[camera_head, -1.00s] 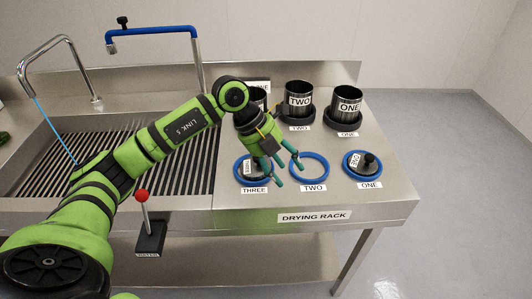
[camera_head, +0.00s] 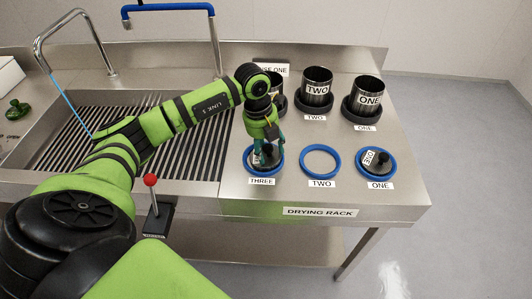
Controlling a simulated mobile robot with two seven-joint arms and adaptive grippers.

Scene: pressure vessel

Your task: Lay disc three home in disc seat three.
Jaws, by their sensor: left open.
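Disc three (camera_head: 264,164) is a dark disc with a white label. It lies inside the blue ring of disc seat three (camera_head: 248,170), above the THREE label at the front of the drying rack. My left gripper (camera_head: 267,152) points down right over the disc, its teal fingers open near the disc's middle. The gripper partly hides the disc, so I cannot tell whether the fingers touch it or whether it lies fully flat. My right gripper is not in view.
Seat two's blue ring (camera_head: 320,147) is empty. Disc one (camera_head: 378,169) lies at seat one (camera_head: 390,174). Dark cylinders TWO (camera_head: 316,74) and ONE (camera_head: 368,84) stand behind. The ribbed sink (camera_head: 100,165), a red-knobbed lever (camera_head: 150,180) and a green object (camera_head: 17,108) are left.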

